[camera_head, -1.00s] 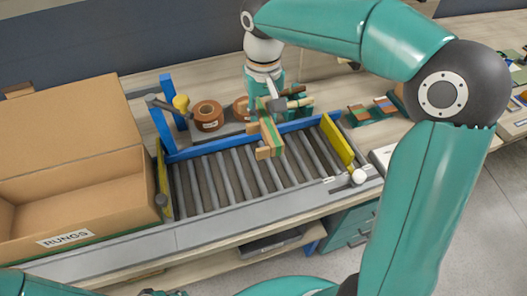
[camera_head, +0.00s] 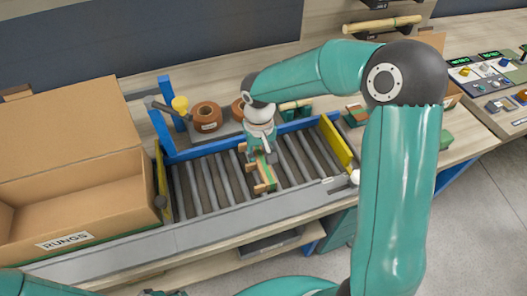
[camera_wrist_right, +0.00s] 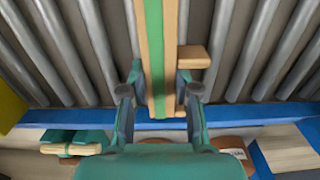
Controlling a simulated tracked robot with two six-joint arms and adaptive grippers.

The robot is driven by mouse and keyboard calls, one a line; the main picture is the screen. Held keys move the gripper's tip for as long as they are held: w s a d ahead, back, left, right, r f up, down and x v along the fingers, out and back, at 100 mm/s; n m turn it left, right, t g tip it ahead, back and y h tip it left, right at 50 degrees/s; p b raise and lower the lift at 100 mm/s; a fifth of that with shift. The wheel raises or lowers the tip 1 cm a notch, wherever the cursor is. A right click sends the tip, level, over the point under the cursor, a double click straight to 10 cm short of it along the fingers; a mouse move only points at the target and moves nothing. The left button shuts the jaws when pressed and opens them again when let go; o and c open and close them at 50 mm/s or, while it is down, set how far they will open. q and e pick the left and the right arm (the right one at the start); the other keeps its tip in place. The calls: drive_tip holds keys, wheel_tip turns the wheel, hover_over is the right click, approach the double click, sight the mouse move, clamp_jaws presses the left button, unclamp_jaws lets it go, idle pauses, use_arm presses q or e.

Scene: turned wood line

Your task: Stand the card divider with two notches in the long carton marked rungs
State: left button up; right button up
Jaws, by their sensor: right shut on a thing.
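My right gripper (camera_head: 262,148) is over the roller conveyor, pointing down, and is shut on the card divider (camera_head: 264,177). The divider is a narrow tan piece with a green stripe. In the right wrist view the divider (camera_wrist_right: 154,45) runs between the two fingers of the gripper (camera_wrist_right: 158,95), with a tan tab to its right. Its notches cannot be made out clearly. The long carton marked rungs (camera_head: 120,222) stands open at the left, well apart from the divider. Its near wall carries the label, and its floor is partly hidden.
The roller conveyor (camera_head: 205,186) has a blue back rail (camera_head: 195,150) and yellow end plates (camera_head: 336,141). The rollers between carton and divider are clear.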

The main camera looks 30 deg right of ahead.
drive_tip(key=o, duration=1)
drive_tip(key=shift+r, duration=0.1)
